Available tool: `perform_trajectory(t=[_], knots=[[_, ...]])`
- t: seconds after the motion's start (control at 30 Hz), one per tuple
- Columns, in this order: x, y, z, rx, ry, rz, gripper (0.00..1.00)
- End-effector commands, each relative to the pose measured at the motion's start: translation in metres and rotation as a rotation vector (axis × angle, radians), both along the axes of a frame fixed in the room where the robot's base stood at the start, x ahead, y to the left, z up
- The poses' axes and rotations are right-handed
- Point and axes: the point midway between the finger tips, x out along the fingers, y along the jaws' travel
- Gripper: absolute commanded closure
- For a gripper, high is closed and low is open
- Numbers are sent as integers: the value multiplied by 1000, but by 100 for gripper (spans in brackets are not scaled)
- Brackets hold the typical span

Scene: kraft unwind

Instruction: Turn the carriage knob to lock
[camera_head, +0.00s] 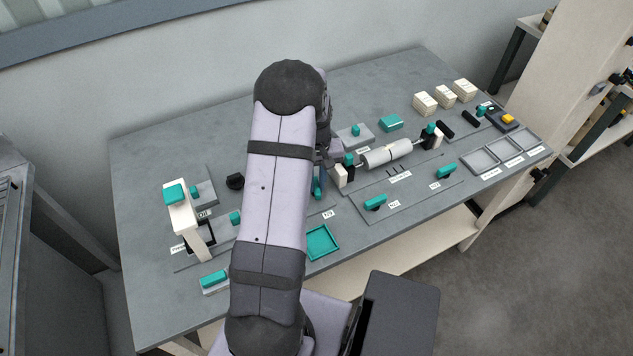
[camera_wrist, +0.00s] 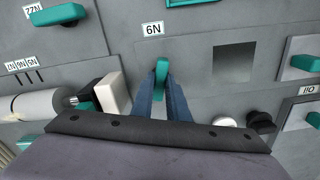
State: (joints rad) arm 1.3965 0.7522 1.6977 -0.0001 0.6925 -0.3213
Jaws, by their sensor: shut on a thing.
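In the wrist view a teal knob handle (camera_wrist: 161,70) stands between the two blue fingers of my gripper (camera_wrist: 161,88), below a label that looks like 6N. The fingers are shut on the handle, one on each side, and hide its lower part. In the head view my arm covers much of this spot; the knob and fingers (camera_head: 318,188) show only as a small teal and blue patch beside it. No label naming the carriage is readable, and the lock mark cannot be made out.
A white roll (camera_head: 388,154) on a spindle lies right of my gripper, with a cream block (camera_head: 340,176) at its near end. Other teal handles (camera_head: 375,203) stand on the grey bench. A teal tray (camera_head: 322,242) lies near the front edge. A cream upright post (camera_head: 185,220) stands at left.

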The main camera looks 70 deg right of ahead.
Motion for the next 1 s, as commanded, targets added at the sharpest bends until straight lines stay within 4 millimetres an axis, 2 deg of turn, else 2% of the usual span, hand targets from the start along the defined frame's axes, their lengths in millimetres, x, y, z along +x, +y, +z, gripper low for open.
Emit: perform_trajectory(t=[0.4,0.93,0.97,1.0], knots=[[0,-1,1,-3,-1,210,100],[0,-2,2,-4,0,238,100],[0,-2,2,-4,0,238,84],[0,-2,2,-4,0,238,74]])
